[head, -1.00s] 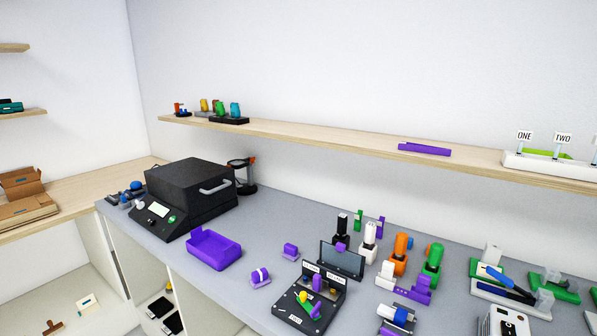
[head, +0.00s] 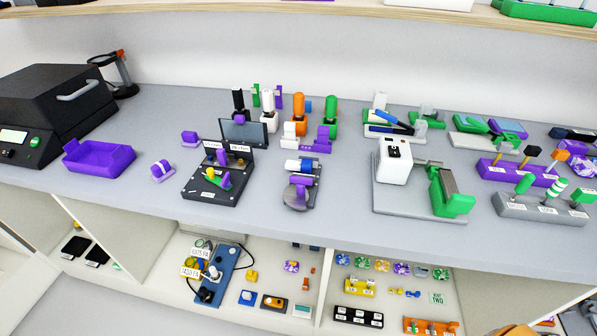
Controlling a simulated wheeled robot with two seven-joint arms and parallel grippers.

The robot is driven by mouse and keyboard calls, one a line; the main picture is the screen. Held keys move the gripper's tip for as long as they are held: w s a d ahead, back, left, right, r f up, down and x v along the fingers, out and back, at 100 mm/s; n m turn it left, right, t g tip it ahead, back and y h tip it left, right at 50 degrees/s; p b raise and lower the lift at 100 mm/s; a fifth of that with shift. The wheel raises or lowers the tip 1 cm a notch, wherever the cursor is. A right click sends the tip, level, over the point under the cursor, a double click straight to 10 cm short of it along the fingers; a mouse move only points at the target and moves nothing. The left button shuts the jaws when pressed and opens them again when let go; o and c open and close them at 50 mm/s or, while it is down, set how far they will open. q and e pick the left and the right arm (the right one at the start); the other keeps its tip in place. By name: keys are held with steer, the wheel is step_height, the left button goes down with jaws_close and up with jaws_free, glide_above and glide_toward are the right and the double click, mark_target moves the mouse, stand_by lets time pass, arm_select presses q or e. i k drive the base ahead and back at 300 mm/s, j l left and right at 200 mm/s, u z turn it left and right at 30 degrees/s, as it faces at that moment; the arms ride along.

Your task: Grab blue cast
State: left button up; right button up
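I cannot tell for sure which thing is the blue cast. A small white-and-blue cylinder (head: 293,166) lies on a dark and grey stand in the middle of the bench. A blue pen-like tool (head: 389,120) lies across a white holder at the back. On the lower shelf, a small blue piece (head: 247,296) sits on a block, and a multicoloured lump (head: 291,267) lies to its right.
The grey bench (head: 345,215) holds a black machine (head: 60,110), a purple tray (head: 98,159), a black fixture (head: 218,178), several coloured bottles and a white device (head: 395,161). A wooden shelf (head: 330,9) runs above. Clear bench lies along the front edge.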

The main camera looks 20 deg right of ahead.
mark_target(305, 166)
steer(key=i+j+z, duration=0.1)
steer(key=z, duration=0.3)
steer(key=j+z, duration=0.25)
steer(key=z, duration=0.2)
steer(key=i+j+z, duration=0.1)
steer(key=j+z, duration=0.15)
steer(key=z, duration=0.15)
steer(key=j+z, duration=0.2)
steer(key=z, duration=0.25)
